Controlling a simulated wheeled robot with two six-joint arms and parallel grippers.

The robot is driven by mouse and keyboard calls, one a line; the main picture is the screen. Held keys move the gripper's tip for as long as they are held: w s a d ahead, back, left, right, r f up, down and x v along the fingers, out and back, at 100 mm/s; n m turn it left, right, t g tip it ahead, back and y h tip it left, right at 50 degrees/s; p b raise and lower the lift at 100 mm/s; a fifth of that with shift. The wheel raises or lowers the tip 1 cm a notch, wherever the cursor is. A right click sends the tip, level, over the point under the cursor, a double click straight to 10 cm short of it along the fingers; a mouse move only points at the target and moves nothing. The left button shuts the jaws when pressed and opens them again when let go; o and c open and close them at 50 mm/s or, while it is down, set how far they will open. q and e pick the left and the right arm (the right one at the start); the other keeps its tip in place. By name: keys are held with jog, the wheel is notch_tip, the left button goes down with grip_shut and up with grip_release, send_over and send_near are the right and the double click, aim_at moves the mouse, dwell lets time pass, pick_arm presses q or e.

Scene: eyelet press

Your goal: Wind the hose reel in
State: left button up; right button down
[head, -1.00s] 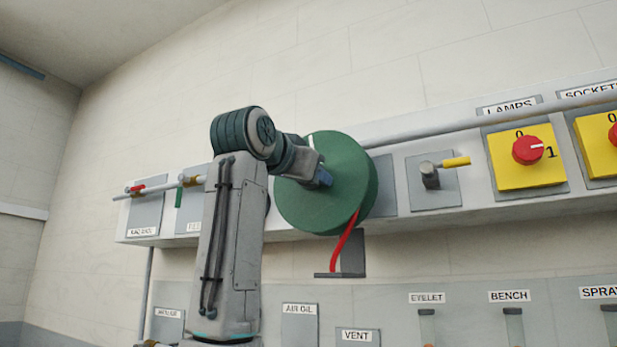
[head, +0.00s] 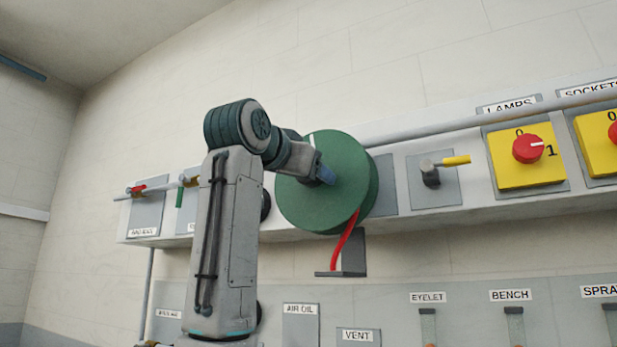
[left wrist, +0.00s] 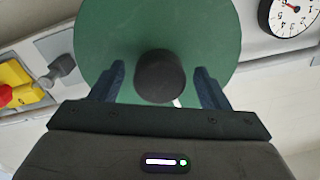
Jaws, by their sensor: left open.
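The green hose reel (head: 322,205) is mounted on the wall panel, with a red hose (head: 344,243) hanging from its lower right over a grey bracket. The reel (left wrist: 225,35) fills the upper middle of the left wrist view. A dark round knob (left wrist: 160,76) stands out from its face. My left gripper (left wrist: 160,83) is open, with one finger on each side of the knob; I cannot tell whether they touch it. In the head view my left gripper (head: 327,175) is at the reel's face, and the arm hides the knob. My right gripper is not in view.
A lever with a yellow handle (head: 456,160) is right of the reel, then yellow switches with red knobs (head: 528,149). A pipe with a red-handled valve (head: 137,189) is at left. A round gauge (left wrist: 293,13) shows in the left wrist view.

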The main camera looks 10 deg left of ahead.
pick_arm(q)
jog(key=b+v, duration=0.3)
jog(key=v, duration=0.6)
jog(key=shift+s, duration=0.3)
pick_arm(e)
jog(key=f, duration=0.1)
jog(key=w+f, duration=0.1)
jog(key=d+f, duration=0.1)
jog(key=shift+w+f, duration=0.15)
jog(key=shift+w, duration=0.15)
pick_arm(q)
jog(key=shift+a, duration=0.1)
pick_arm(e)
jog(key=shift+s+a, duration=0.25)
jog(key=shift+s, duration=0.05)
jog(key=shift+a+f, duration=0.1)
